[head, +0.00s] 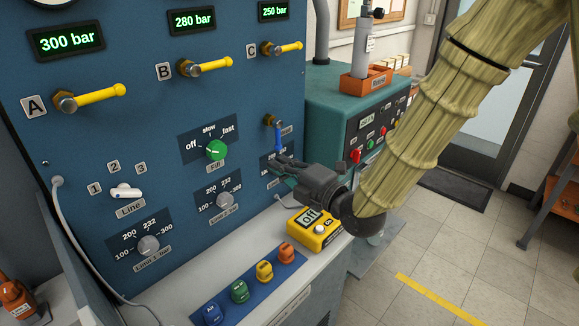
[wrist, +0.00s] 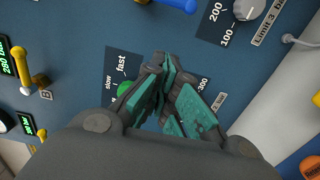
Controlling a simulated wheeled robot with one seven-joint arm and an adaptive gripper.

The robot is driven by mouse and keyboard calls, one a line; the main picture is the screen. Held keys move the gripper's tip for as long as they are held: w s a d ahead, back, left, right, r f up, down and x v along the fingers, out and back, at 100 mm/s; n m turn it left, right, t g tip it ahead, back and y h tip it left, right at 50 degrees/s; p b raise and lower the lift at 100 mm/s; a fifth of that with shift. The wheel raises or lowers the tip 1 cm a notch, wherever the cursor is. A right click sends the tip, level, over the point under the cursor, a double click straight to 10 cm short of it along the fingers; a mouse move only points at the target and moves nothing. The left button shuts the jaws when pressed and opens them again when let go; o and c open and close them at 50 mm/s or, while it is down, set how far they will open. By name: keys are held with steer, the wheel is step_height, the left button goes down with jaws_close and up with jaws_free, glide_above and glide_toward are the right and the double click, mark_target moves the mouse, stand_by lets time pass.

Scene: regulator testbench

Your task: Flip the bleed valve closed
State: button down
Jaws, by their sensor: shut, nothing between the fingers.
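The only blue-handled valve, which I take to be the bleed valve (head: 278,137), is on the right part of the panel. It has a brass body, and its blue lever points down; the label beside it is too small to read. In the wrist view, part of the blue lever (wrist: 178,4) shows at the top edge. My gripper (head: 278,163) is shut and empty, just below the lever's lower end in the head view. In the wrist view, my gripper's fingertips (wrist: 166,62) are apart from the lever in the picture. Whether they touch the panel I cannot tell.
Yellow levers A (head: 95,96), B (head: 208,66) and C (head: 284,48) point right. The green fill knob (head: 215,149) is left of my gripper. A yellow meter (head: 314,229) reading "off" stands on the ledge below. A teal bench unit (head: 325,92) stands to the right.

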mark_target(278, 137)
steer(key=w+a+p, duration=0.1)
steer(key=w+p, duration=0.1)
steer(key=w, duration=0.5)
steer(key=shift+w+a, duration=0.25)
steer(key=shift+a, duration=0.15)
steer(key=shift+d, duration=0.1)
